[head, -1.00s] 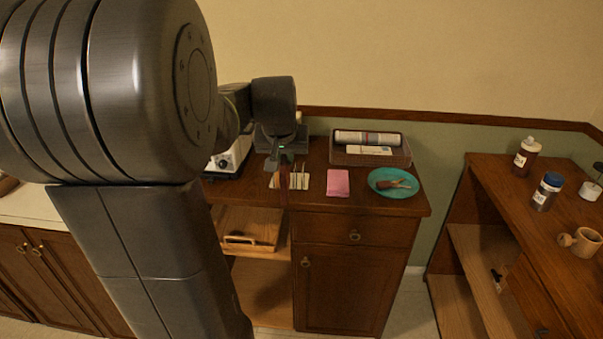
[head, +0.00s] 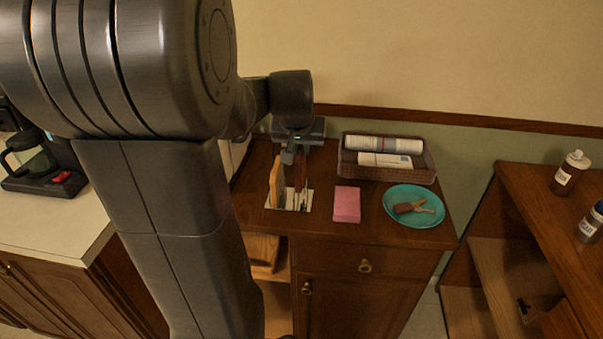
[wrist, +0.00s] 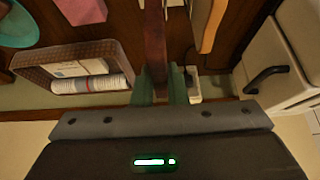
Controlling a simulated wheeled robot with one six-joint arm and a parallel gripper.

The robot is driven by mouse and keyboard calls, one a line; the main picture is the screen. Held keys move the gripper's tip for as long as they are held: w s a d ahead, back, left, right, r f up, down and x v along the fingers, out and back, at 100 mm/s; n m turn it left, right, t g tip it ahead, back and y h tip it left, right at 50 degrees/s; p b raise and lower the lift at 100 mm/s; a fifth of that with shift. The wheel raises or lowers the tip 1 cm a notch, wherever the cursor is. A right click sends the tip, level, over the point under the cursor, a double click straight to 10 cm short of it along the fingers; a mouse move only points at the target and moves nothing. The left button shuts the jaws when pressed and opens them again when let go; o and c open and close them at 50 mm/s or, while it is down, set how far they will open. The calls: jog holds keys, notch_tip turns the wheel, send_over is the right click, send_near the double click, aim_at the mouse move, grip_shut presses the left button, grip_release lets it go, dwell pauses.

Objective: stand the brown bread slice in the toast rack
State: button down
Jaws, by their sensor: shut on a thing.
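The brown bread slice (head: 301,172) is dark reddish-brown and upright, seen nearly edge-on. My gripper (head: 292,150) is shut on its upper part. In the wrist view the slice (wrist: 155,40) runs out from between the fingers of my gripper (wrist: 160,90). The toast rack (head: 289,206), with a pale base and thin wires, is beneath and around the slice's lower end. I cannot tell whether the lower edge rests in a slot. A tan slice (head: 277,183) stands at the rack's left side and also shows in the wrist view (wrist: 208,25).
A pink sponge or cloth (head: 346,204) lies right of the rack. A teal plate (head: 392,214) holds a small brush-like thing. A wicker basket (head: 390,173) stands behind. A pale appliance with a black handle (wrist: 268,77) stands close on the rack's other side.

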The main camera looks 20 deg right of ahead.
jog(key=shift+f, duration=2.95)
jog(key=shift+f, duration=0.2)
jog(key=c, duration=1.4)
grip_release()
jog(key=shift+c, duration=0.2)
jog(key=shift+r, duration=0.1)
jog(key=shift+s+r, duration=0.1)
jog(key=shift+r, duration=0.2)
jog(key=v, duration=1.1)
jog(key=shift+s+a+r, duration=0.15)
jog(key=shift+a+r, duration=0.1)
